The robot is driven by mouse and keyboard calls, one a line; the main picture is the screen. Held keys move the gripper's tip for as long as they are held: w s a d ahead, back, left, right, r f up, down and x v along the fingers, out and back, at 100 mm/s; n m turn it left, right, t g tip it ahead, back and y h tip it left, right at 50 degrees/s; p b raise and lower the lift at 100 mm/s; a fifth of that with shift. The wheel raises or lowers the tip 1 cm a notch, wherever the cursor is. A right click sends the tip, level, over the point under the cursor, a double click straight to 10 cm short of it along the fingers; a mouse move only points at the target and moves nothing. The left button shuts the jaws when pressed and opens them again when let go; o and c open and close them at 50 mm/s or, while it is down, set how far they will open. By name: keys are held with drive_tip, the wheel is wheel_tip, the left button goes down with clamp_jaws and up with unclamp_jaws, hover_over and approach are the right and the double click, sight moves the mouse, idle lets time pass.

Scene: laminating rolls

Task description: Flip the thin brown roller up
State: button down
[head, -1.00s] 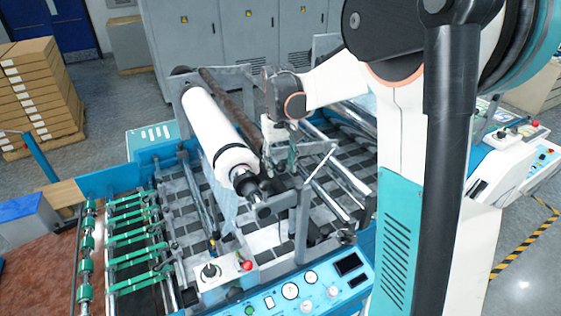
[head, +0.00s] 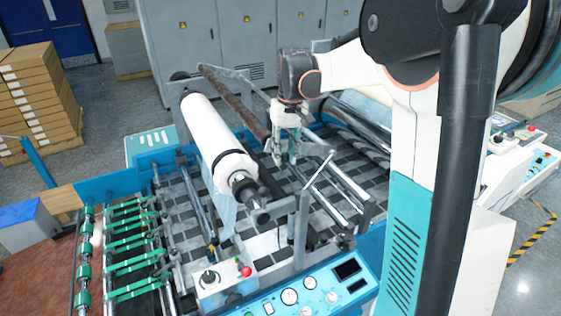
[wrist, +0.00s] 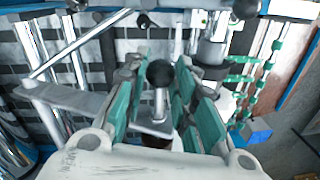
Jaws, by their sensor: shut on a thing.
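The thin brown roller (head: 236,103) slants across the machine behind the thick white roll (head: 216,140) in the head view. Its near end is close to my gripper (head: 285,158), which points down to the right of the white roll. In the wrist view, a black ball knob (wrist: 160,73) on a short metal stalk (wrist: 159,104) stands between the green pads of my gripper (wrist: 158,85). My gripper is shut on this knobbed handle. The fingers hide part of the stalk, and how it joins the brown roller cannot be seen clearly.
A grey metal bracket (head: 302,222) stands in front of my gripper. A blue control panel (head: 300,300) runs along the machine's front. Grey cabinets (head: 225,45) stand behind, and stacked boxes (head: 40,100) are at the left.

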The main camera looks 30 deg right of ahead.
drive_tip(key=shift+d+r, duration=0.15)
drive_tip(key=c, duration=1.5)
unclamp_jaws()
drive_tip(key=shift+o, duration=1)
drive_tip(key=shift+d, duration=0.2)
drive_tip(key=shift+a+r, duration=0.1)
drive_tip(key=shift+a, duration=0.05)
wheel_tip(320, 180, up, 12)
drive_tip(key=d, duration=0.1)
drive_tip(key=shift+d, duration=0.15)
